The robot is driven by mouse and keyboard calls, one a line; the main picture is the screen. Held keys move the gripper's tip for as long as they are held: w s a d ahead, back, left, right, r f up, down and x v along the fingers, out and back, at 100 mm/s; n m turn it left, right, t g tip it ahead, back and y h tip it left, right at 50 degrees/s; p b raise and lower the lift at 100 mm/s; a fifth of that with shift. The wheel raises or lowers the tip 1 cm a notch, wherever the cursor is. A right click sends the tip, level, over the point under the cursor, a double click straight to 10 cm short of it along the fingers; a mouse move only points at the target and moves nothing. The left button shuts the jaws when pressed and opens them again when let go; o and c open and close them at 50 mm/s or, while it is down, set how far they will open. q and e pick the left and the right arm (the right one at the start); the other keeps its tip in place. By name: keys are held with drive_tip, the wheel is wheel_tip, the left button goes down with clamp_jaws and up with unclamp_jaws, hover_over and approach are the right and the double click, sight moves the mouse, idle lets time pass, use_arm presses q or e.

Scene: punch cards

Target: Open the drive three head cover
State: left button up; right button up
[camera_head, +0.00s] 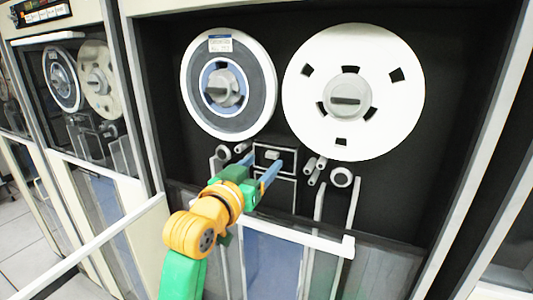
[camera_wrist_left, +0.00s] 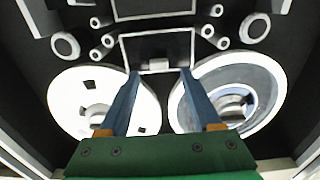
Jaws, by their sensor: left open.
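The tape drive's head cover (camera_head: 265,150) is a small dark panel with a pale rim, below and between two tape reels. It looks shut, and a small light knob sits on it. In the left wrist view the cover (camera_wrist_left: 157,46) appears upside down, with the knob (camera_wrist_left: 157,66) at its lower edge. My left gripper (camera_head: 264,168) is open, its two blue fingers pointing at the cover. In the left wrist view the fingertips (camera_wrist_left: 160,75) stand on either side of the knob; I cannot tell whether they touch anything. My right gripper is not in view.
A grey-and-white reel (camera_head: 262,85) and a larger white reel (camera_head: 395,110) sit above the cover. Small rollers (camera_head: 341,178) flank it. A pale horizontal bar (camera_head: 305,238) with a glass pane crosses below. Another tape drive (camera_head: 60,110) stands at left.

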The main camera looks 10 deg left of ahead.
sight(270, 156)
use_arm(q)
drive_tip(key=x, duration=0.2)
drive_tip(key=shift+w+d+r+p, duration=0.1)
drive_tip(key=shift+w+d+p, duration=0.15)
drive_tip(key=shift+d+p, duration=0.1)
drive_tip(key=shift+w, duration=0.4)
drive_tip(key=shift+a, duration=0.1)
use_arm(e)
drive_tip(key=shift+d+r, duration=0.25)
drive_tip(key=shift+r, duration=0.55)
